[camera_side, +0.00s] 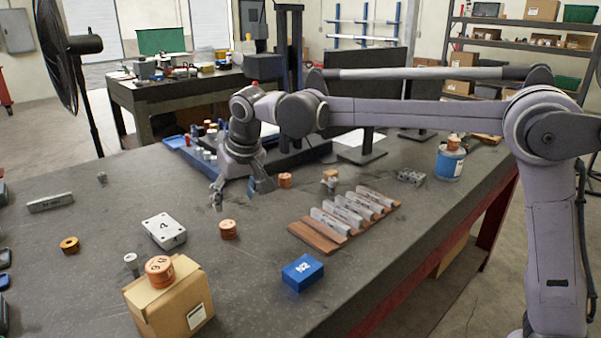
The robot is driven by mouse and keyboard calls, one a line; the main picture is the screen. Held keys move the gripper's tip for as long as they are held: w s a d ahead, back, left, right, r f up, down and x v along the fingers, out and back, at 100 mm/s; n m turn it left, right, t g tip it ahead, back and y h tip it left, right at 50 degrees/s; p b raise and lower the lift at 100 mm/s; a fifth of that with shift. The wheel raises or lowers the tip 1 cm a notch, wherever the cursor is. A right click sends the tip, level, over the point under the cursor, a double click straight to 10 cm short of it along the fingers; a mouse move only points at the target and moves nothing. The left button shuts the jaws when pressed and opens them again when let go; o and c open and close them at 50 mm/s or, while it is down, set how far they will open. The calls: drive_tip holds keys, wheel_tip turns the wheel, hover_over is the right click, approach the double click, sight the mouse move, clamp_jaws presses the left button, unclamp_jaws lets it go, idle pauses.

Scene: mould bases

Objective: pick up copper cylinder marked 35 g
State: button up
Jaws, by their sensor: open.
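Several copper cylinders are in the side view, and I cannot read which one is marked 35 g. One copper cylinder (160,272) sits on a cardboard box at the front left, with dark marks too unclear to read. Another copper cylinder (228,230) stands on the bench right of the white block. A third copper cylinder (285,180) is just right of my gripper. One more copper cylinder (453,143) rests on a blue and white can. My gripper (240,193) is open, pointing down above the bench, with nothing seen between its fingers.
A cardboard box (170,308) stands at the front. A white block marked 4 (164,231), a blue block marked N2 (302,272) and a wooden rack (318,239) with several grey bars surround the middle. A blue tray (172,141) of small parts lies behind my gripper. The left bench is fairly open.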

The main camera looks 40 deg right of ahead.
sight(229, 226)
drive_tip(key=x, duration=1.1)
drive_tip(key=shift+a+f, duration=0.1)
drive_tip(key=shift+a, duration=0.25)
drive_tip(key=shift+c, duration=0.2)
clamp_jaws()
